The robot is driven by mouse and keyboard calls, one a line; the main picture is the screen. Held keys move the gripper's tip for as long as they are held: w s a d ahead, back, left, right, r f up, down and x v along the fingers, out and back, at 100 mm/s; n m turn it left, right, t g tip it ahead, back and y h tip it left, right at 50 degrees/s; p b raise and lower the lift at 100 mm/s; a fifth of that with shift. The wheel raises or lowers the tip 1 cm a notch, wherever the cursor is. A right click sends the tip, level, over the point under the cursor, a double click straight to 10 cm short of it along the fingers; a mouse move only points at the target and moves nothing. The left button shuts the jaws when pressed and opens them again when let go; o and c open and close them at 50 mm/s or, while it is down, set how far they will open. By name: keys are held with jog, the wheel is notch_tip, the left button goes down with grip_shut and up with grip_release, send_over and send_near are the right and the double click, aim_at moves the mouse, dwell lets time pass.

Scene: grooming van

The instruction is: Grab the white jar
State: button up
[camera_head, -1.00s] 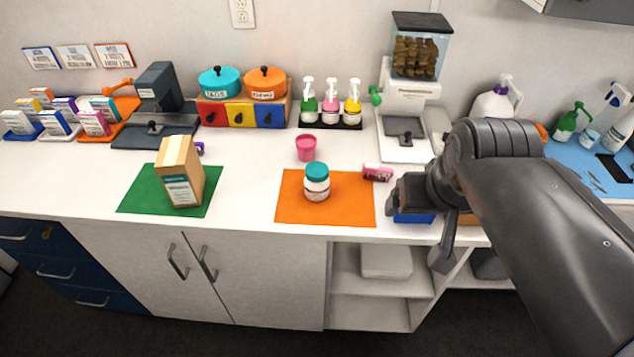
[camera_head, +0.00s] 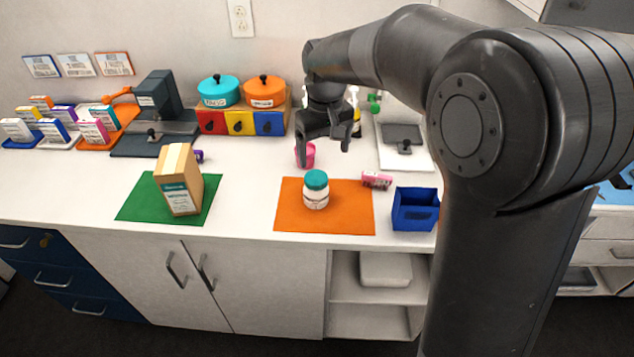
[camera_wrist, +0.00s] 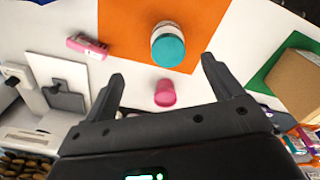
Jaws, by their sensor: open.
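The white jar (camera_head: 316,193) with a teal lid stands upright on the orange mat (camera_head: 347,221). In the wrist view the jar (camera_wrist: 161,52) shows lid-on, beyond the fingertips and a little above the middle. My gripper (camera_head: 324,158) is open and empty, pointing down above the counter behind the jar, apart from it. In the wrist view its two fingers (camera_wrist: 164,78) are spread wide. A pink cup (camera_head: 306,155) stands behind the jar, partly hidden by my gripper; it also shows between the fingers in the wrist view (camera_wrist: 165,93).
A small pink box (camera_head: 377,179) and a blue bin (camera_head: 414,210) are right of the jar. A tan box (camera_head: 180,180) stands on a green mat (camera_head: 137,204) to the left. Teal and orange pots (camera_head: 218,92) and pump bottles are behind. Counter between the mats is clear.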

aim_at(316, 177)
jog(key=shift+w+a+f, duration=0.65)
jog(key=shift+a+f, duration=0.15)
jog(key=shift+a, duration=0.1)
jog(key=shift+a+f, duration=0.1)
jog(key=shift+f, duration=0.25)
notch_tip(316, 177, down, 10)
jog(key=shift+w+f, duration=0.15)
jog(key=c, duration=1.2)
